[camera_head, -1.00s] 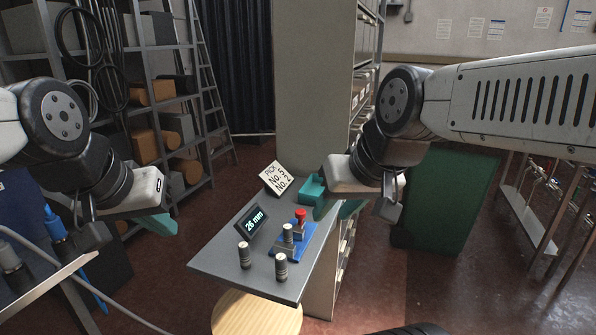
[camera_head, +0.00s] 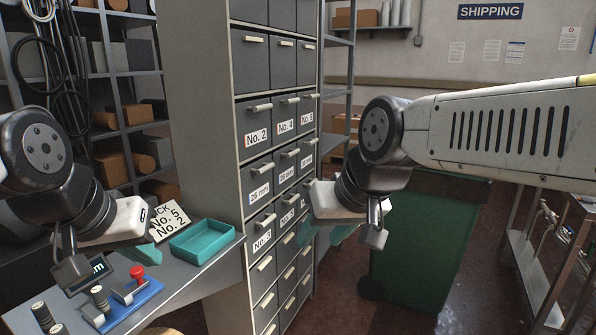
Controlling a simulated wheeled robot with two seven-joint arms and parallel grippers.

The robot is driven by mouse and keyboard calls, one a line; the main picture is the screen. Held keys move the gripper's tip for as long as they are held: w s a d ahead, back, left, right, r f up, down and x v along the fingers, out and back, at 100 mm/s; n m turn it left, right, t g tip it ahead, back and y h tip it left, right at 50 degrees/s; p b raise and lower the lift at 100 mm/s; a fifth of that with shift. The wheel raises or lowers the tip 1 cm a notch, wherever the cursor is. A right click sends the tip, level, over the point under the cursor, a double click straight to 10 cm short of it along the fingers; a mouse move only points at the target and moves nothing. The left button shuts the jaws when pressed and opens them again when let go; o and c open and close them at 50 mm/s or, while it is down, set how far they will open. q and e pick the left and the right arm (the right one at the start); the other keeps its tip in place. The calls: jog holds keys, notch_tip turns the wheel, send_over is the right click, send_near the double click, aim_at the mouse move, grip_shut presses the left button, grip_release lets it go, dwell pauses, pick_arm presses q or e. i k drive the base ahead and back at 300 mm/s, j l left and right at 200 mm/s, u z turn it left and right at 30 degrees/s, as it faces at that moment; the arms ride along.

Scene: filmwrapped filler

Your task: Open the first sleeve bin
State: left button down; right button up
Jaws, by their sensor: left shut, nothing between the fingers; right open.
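A tall cabinet of grey drawer bins with light bar handles stands in the middle. Labelled bins include No. 2 (camera_head: 257,135), No. 4 (camera_head: 286,126) and No. 3 (camera_head: 263,238). Between them is a row with mm labels, such as the left mm bin (camera_head: 260,190); its digits are hard to read. All bins in view look closed.
The grey table (camera_head: 190,282) adjoins the cabinet's left side.

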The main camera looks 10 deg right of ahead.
aim_at(256, 180)
jog(key=l+u, duration=0.2)
jog(key=l, duration=1.3)
